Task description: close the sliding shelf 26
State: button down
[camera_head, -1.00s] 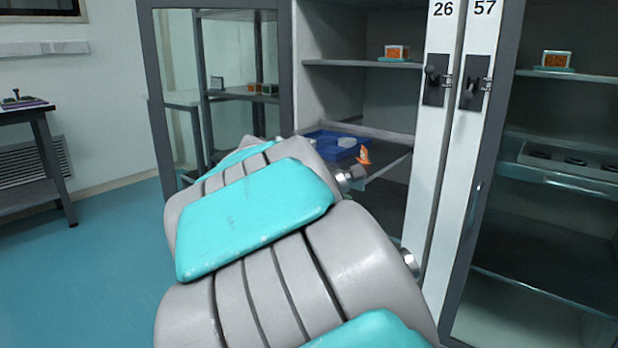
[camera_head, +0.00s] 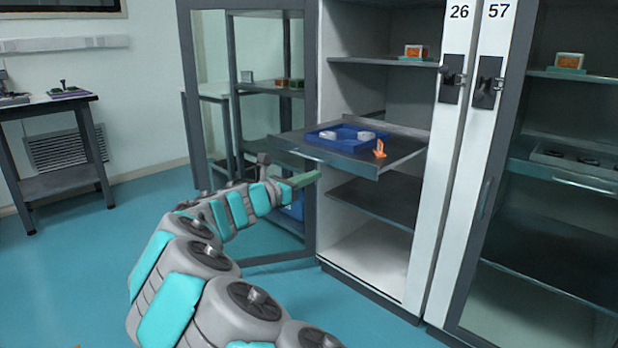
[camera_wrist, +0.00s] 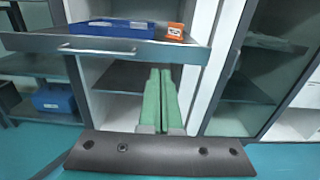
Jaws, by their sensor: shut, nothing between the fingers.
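The sliding shelf (camera_head: 400,150) of cabinet 26 is pulled out of the cabinet, its front edge sticking out past the frame. It carries a blue tray (camera_head: 330,138) with pale round pieces and an orange object (camera_head: 380,149). In the wrist view, the shelf's front panel (camera_wrist: 170,52) with its handle bar spans the upper part. My gripper (camera_head: 312,177) is shut and empty, in front of and slightly below the shelf's front. Its green fingers (camera_wrist: 158,75) lie together, tips just under the panel in the wrist view. I cannot tell whether they touch it.
The glass door (camera_head: 270,60) of cabinet 26 stands open at the left. Cabinet 57, right of it, has a glass door (camera_head: 500,225). A fixed shelf (camera_head: 375,205) lies below the sliding one. A side table (camera_head: 55,105) stands far left. Floor is free at front left.

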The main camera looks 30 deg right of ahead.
aim_at(345, 162)
jog(key=x, duration=1)
jog(key=shift+w+d, duration=0.15)
jog(key=shift+d, duration=0.15)
